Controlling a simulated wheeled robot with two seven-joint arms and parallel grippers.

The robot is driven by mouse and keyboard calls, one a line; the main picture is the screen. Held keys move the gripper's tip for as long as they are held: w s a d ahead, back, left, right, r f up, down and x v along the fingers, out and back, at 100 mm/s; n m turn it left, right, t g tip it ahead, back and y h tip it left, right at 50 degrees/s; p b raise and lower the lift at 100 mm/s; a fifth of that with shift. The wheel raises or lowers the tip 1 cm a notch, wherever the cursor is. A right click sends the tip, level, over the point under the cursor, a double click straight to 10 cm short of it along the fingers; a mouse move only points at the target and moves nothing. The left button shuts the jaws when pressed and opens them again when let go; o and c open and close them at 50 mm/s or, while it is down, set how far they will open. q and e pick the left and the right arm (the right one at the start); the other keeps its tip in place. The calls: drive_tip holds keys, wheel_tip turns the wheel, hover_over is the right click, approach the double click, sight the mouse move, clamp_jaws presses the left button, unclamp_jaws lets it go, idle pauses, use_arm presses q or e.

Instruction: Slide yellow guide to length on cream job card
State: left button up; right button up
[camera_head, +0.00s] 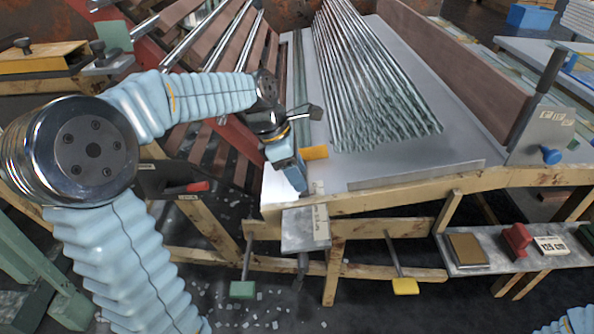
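A small yellow-orange block (314,153), which looks like the yellow guide, sits near the front left corner of the grey bench top, by the long narrow strip. My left gripper (294,178) points down right beside it, on its left. Whether the fingers touch the block, and whether they are open or shut, I cannot tell. A pale card (551,246) with dark printing, perhaps a length in cm, lies on the lower shelf at the right. My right gripper is out of view; only a bit of that arm shows at the bottom right.
Several glass tubes (372,85) lie on the grey bench top (440,150). A red object (516,240) and a brown block (466,249) share the shelf (480,266). A grey plate with a dark lever (545,90) stands at the right. Green (243,290) and yellow (405,287) pedals hang below.

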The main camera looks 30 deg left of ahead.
use_arm(q)
clamp_jaws()
drive_tip(key=s+d, duration=0.1)
drive_tip(key=s, duration=0.2)
drive_tip(key=s+d, duration=0.1)
drive_tip(key=shift+s+d, duration=0.15)
drive_tip(key=shift+d, duration=0.2)
drive_tip(key=shift+o, duration=1.1)
unclamp_jaws()
drive_tip(key=p+v, duration=0.1)
drive_tip(key=v, duration=1.3)
drive_tip(key=shift+f, duration=0.1)
